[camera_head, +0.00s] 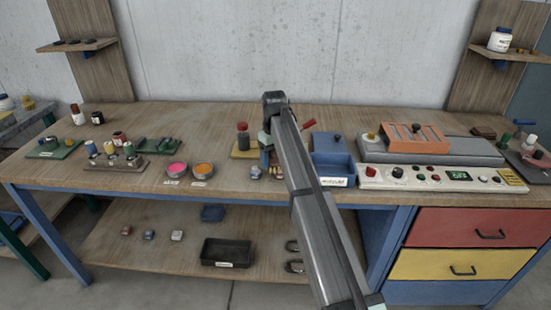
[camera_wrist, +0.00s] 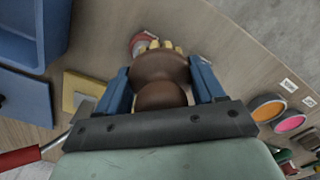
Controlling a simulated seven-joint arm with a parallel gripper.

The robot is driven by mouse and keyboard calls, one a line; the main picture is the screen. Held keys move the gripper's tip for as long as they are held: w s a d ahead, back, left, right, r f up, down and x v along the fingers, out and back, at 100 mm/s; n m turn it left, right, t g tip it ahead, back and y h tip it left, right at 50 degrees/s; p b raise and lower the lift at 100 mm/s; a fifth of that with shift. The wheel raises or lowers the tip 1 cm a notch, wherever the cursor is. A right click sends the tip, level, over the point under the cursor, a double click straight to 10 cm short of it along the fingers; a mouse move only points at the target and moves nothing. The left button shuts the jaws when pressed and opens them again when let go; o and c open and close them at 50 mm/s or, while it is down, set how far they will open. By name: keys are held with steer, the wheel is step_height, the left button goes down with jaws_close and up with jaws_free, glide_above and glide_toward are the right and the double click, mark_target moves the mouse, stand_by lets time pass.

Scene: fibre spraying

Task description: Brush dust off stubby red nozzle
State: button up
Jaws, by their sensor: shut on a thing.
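My gripper (camera_wrist: 160,88) is shut on a brown rounded brush (camera_wrist: 160,68), with a blue finger on each side of it. The brush's pale yellow bristles (camera_wrist: 168,46) point away from the palm. A small round red piece with a greyish top, likely the stubby nozzle (camera_wrist: 137,44), lies beside the bristle tips in the wrist view. The brush partly covers it, and I cannot tell whether the bristles touch it. In the head view my gripper (camera_head: 266,158) is low over the bench's front middle, largely hidden by my arm.
A blue bin (camera_head: 333,170) stands right of my gripper. A yellow plate (camera_wrist: 82,88) is close by, and a red-handled tool (camera_wrist: 20,158) lies behind. Pink (camera_head: 177,169) and orange (camera_head: 203,171) dishes sit to the left. The control panel (camera_head: 440,179) is farther right.

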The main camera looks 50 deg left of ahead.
steer(key=shift+r, duration=2.85)
steer(key=shift+r, duration=1.55)
steer(key=shift+w, duration=0.1)
